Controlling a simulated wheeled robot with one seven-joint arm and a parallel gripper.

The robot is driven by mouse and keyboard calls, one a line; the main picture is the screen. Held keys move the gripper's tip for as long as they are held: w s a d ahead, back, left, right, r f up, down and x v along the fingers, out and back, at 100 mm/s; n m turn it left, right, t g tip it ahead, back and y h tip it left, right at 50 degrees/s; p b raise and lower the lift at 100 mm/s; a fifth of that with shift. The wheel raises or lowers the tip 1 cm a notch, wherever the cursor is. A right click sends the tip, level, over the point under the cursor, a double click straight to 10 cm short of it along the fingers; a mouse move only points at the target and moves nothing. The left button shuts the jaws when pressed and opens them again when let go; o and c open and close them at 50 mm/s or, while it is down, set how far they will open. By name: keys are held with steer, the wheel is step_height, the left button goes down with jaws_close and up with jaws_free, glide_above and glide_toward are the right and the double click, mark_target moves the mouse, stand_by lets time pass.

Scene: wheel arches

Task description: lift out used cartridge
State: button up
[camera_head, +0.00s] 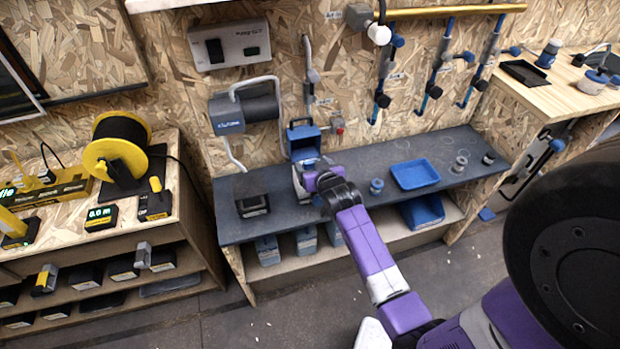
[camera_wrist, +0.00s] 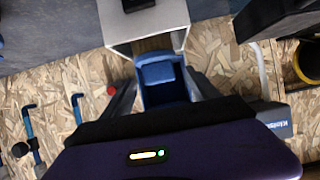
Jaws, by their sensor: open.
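A white box-shaped unit (camera_head: 309,168) stands on the dark bench by the wall. A blue, hollow-faced part (camera_head: 303,140) rises at its back. In the wrist view the white unit (camera_wrist: 146,22) is at the top, with a dark recess or insert (camera_wrist: 138,4) in it. The blue part (camera_wrist: 160,75) shows below it, between the two fingers of my gripper (camera_wrist: 160,88). My gripper is open, and I see nothing clamped in it. In the head view my gripper (camera_head: 318,186) is in front of the unit and partly covers it. I cannot clearly make out the used cartridge.
The dark bench (camera_head: 240,228) holds a black box (camera_head: 252,205) at left. A blue tray (camera_head: 414,174) and small round pieces are at right. A grey-blue wall unit with a pipe (camera_head: 240,112) is close to the left. Blue bins (camera_head: 423,211) sit underneath.

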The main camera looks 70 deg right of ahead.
steer(key=shift+x, duration=1.25)
steer(key=shift+s+r, duration=0.1)
jaws_close()
